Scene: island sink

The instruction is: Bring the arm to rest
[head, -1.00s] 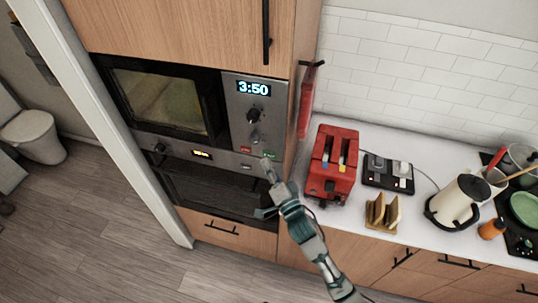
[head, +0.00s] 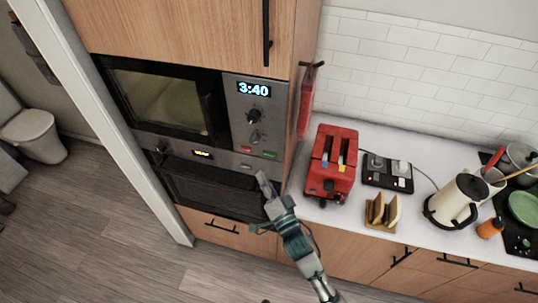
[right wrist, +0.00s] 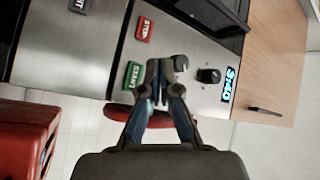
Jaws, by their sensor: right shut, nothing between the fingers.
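My right gripper (head: 264,180) is shut and empty in the head view. It hangs in the air in front of the oven, below the microwave's control panel (head: 252,118). In the right wrist view the closed fingertips (right wrist: 166,68) point toward the panel, with the green START button (right wrist: 133,74) and red STOP button (right wrist: 145,28) beside them. In the head view the green button (head: 270,155) shows clear of the gripper. The microwave (head: 160,100) is closed and its display (head: 254,88) reads 3:40. My left gripper is not in view.
A red toaster (head: 332,165) stands on the white counter (head: 300,205) right of my arm. A bread holder (head: 382,212), a dark device with switches (head: 387,172) and a kettle (head: 456,200) stand further right. The floor (head: 120,235) at left is clear.

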